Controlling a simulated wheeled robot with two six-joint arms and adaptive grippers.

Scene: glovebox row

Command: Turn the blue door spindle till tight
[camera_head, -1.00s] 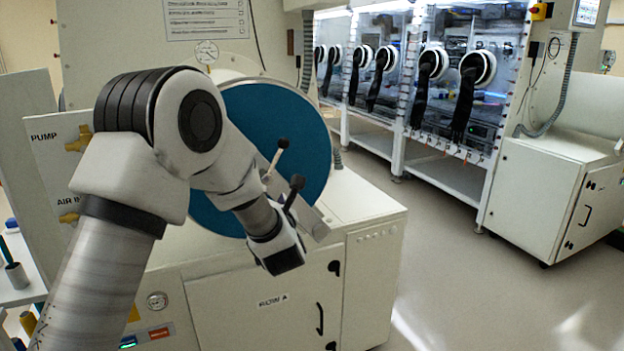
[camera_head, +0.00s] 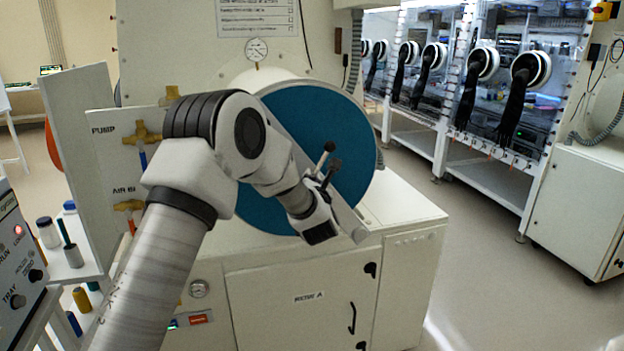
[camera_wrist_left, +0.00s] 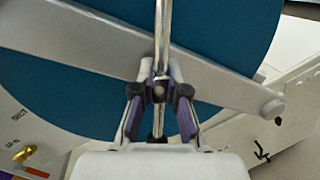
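The blue round door (camera_head: 300,110) closes the front of a white chamber. A pale strap bar (camera_head: 346,220) runs slantwise across it, and the bar also crosses the left wrist view (camera_wrist_left: 70,40). The spindle handle (camera_head: 328,152) stands out in front of the bar, with dark ball ends. In the left wrist view the handle is a shiny metal rod (camera_wrist_left: 162,35) running upright in the picture. My left gripper (camera_wrist_left: 160,75) has a finger on each side of the rod, tips close against it, and looks shut on it. The spindle's thread is hidden. My right gripper is not in view.
PUMP and AIR IN valves (camera_head: 143,133) stand left of the door. A side shelf (camera_head: 75,268) holds bottles and a control box (camera_head: 15,250) stands at the far left. A glovebox row (camera_head: 490,90) is at the back right. The floor (camera_head: 485,285) at right is clear.

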